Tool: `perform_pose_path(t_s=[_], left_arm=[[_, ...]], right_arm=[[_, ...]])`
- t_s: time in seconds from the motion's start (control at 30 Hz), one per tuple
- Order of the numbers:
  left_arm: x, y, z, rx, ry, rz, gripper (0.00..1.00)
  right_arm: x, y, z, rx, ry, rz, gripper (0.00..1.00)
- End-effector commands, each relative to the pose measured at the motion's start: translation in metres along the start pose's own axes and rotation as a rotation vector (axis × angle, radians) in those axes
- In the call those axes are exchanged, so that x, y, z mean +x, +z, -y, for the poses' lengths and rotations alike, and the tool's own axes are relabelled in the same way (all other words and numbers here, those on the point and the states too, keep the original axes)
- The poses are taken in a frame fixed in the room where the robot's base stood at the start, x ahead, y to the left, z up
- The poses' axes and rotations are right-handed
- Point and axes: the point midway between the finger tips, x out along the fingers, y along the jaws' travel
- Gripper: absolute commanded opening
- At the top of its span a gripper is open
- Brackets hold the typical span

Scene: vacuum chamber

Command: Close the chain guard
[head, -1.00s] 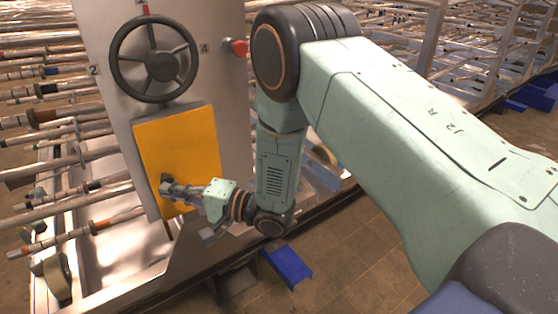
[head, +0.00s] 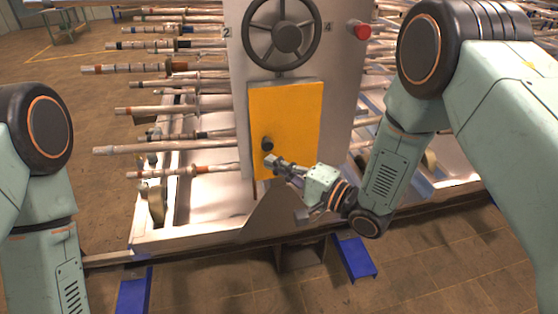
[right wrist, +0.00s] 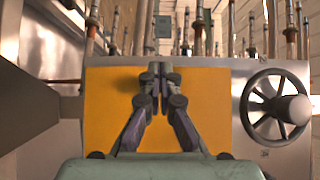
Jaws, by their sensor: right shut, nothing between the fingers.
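The chain guard appears to be the yellow panel (head: 298,115) on the grey upright plate, below a handwheel. It looks about flat against the plate; I cannot tell if it is fully shut. A dark round knob (head: 267,145) sits at its lower left. My right gripper (head: 271,161) is shut and empty, just below the knob and in front of the panel.
A black handwheel (head: 287,40) and a red button (head: 359,31) are on the grey plate (head: 235,60) above the panel. Racks of rods (head: 165,147) extend to both sides. Blue feet (head: 355,258) stand on the floor. Open floor lies at the front.

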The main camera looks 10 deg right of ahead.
Motion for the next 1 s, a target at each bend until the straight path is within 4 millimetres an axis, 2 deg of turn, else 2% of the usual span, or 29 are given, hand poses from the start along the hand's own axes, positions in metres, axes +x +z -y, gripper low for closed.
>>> perform_pose_path(t_s=[0.1,0.6,0.8,1.0], left_arm=[[-0.002,0.000,0.000,0.000,0.000,0.000,0.42],[0.007,0.000,0.000,0.000,0.000,0.000,0.42],[0.008,0.000,0.000,0.000,0.000,0.000,0.42],[0.007,0.000,0.000,0.000,0.000,0.000,0.42]], right_arm=[[-0.002,0.002,-0.001,0.001,0.001,0.001,0.00],[-0.066,0.052,-0.002,0.002,0.002,0.000,0.00],[-0.076,0.060,-0.001,0.000,0.000,0.000,0.00],[-0.078,0.061,-0.002,-0.033,0.005,0.002,0.00]])
